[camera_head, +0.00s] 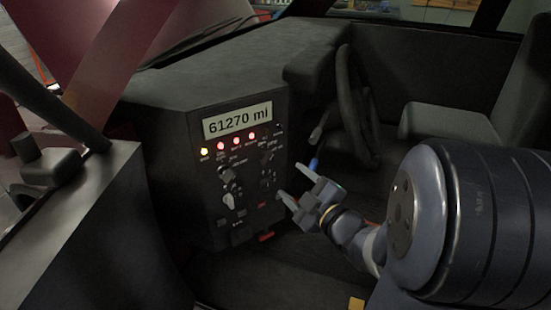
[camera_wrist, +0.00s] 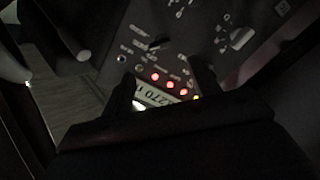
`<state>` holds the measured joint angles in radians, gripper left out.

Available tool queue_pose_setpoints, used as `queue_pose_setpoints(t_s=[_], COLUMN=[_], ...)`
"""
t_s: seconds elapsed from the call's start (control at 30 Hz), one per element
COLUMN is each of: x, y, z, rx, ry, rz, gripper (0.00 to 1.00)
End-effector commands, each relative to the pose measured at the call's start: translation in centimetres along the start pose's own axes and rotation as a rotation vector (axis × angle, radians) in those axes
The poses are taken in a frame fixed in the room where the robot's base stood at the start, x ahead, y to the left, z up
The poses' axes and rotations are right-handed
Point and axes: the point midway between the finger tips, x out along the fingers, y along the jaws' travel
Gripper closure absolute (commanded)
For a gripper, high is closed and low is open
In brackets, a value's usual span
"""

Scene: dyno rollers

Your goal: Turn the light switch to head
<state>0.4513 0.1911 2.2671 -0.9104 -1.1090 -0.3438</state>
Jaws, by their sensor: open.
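The dark control panel (camera_head: 210,235) stands left of centre in the head view, with a 61270 mi display (camera_head: 238,121) and a row of lit lamps below it. Under the lamps are a pale knob (camera_head: 229,200), a grey knob (camera_head: 227,174) and darker knobs on the right. I cannot tell which is the light switch; the labels are too small. My gripper (camera_head: 291,182) is open and empty, just right of the panel's lower right part. In the wrist view my gripper (camera_wrist: 165,88) spans the lamps, and a pale knob (camera_wrist: 240,38) shows upper right.
A steering wheel (camera_head: 352,105) and a lever stand behind and right of the panel. A seat (camera_head: 458,132) is at the right. A blue-tipped thing (camera_head: 314,164) shows beside my fingers. A red piece (camera_head: 266,237) is at the panel's bottom edge.

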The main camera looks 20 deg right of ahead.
Motion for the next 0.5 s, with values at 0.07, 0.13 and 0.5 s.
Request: queue_pose_setpoints(t_s=[0.07,0.13,0.5], x=[0.7,1.6,8.3], y=[-0.1,-0.1,-0.1], z=[0.0,0.0,0.0], rx=[0.0,-0.001,0.002], ry=[0.002,0.002,0.0], rz=[-0.001,-0.002,-0.001], gripper=[0.42,0.42,0.42])
